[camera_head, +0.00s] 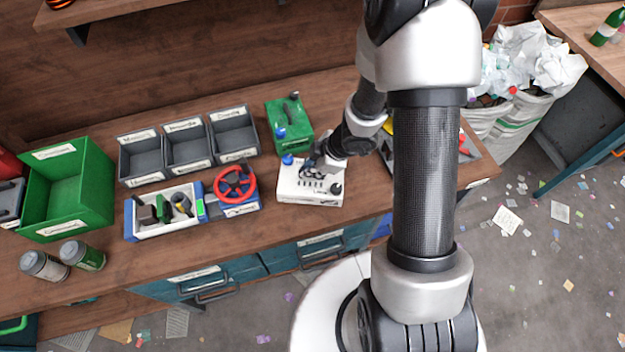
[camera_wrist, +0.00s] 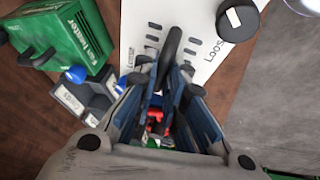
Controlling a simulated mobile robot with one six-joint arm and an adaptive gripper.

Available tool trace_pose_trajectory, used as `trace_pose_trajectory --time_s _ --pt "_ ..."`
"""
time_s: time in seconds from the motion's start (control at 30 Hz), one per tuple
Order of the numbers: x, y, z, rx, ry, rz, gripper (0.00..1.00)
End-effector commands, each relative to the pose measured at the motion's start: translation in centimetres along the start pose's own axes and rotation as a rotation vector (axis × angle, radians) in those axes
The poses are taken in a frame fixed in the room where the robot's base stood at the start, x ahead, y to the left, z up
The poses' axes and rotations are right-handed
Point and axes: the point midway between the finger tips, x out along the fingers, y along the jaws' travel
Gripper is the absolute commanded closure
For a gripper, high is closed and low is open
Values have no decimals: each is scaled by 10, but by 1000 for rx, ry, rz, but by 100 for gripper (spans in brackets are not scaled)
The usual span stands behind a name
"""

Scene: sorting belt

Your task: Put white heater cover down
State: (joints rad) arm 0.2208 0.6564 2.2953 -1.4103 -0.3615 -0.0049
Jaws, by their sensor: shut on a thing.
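The white heater cover (camera_head: 308,193) is a flat white panel with dark slots and a black knob, at the front of the bench in the head view. In the wrist view the white heater cover (camera_wrist: 205,62) shows slots, printed letters and a black handle. My gripper (camera_head: 318,166) is shut on the black handle; the fingers of my gripper (camera_wrist: 170,82) close around it from below in that view. The cover lies flat at about bench height; I cannot tell whether its underside touches the bench.
A green fan heater box (camera_head: 288,125) stands just behind the cover. Left are a blue-and-white parts tray (camera_head: 150,230) with a red wheel, several grey bins (camera_head: 187,148), a large green bin (camera_head: 70,188) and two cans (camera_head: 82,255). A dark tray (camera_head: 395,160) lies right, partly behind my arm.

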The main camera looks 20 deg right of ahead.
Motion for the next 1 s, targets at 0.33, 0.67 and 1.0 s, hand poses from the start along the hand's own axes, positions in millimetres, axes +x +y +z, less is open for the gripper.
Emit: trace_pose_trajectory --time_s 0.33,0.67,1.0 --pt "39 -8 16 1 0 -1 100" --pt "40 -8 16 1 0 0 100" --pt "39 -8 16 1 0 0 69"
